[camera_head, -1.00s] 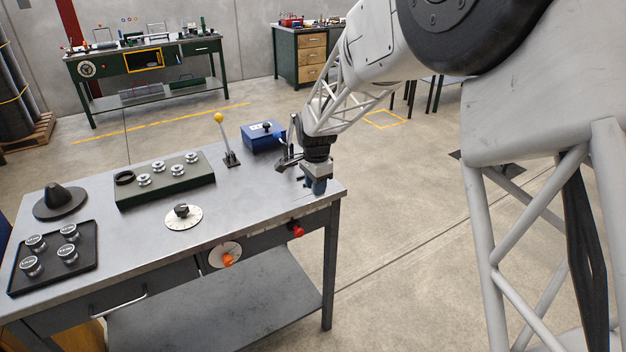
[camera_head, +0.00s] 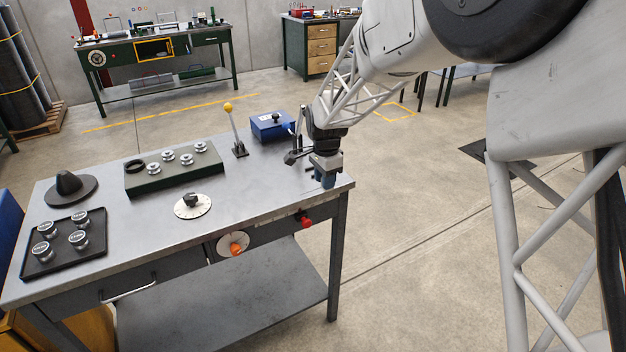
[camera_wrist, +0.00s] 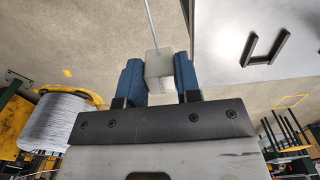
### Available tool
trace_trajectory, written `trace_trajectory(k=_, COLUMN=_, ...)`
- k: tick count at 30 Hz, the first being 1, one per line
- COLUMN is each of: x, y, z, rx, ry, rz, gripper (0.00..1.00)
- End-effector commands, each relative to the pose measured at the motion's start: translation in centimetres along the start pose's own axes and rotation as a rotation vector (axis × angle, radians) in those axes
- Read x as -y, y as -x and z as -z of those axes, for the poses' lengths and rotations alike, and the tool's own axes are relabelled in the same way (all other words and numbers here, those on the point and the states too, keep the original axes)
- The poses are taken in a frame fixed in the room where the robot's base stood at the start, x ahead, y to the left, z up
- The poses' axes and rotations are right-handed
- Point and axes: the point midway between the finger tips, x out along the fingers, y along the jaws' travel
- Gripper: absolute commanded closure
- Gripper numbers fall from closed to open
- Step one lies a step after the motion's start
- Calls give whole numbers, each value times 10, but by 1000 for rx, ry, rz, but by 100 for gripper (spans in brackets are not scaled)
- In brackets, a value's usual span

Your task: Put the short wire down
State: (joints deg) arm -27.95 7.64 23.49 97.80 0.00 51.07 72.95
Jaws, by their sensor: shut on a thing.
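My gripper (camera_head: 325,181) is over the right end of the metal workbench, near its front right corner. In the wrist view its two blue fingers (camera_wrist: 160,82) are closed on a pale grey block (camera_wrist: 159,64). A thin pale wire (camera_wrist: 152,25) runs from the block toward the top edge of the picture, where its end is cut off. In the head view the wire is too small to make out. The workbench top (camera_wrist: 235,35) shows to the right in the wrist view, with the held block beside its edge and floor beneath.
A blue box (camera_head: 271,126) and a yellow-knobbed lever (camera_head: 234,130) are behind and left of my gripper. A dial (camera_head: 192,206), a green spool block (camera_head: 174,170) and a black tray (camera_head: 63,242) lie farther left.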

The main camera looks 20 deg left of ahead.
Motion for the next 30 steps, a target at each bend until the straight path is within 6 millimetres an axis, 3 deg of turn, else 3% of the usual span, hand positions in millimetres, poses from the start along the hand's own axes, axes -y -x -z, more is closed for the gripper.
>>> trace_trajectory(k=5, x=4, y=0, z=-10, rx=0, ry=1, rz=0, gripper=92)
trace_trajectory(k=10, x=13, y=1, z=-33, rx=0, ry=3, rz=0, gripper=92)
trace_trajectory(k=24, x=42, y=2, z=-138, rx=0, ry=3, rz=1, gripper=92)
trace_trajectory(k=30, x=47, y=3, z=-166, rx=0, ry=2, rz=1, gripper=92)
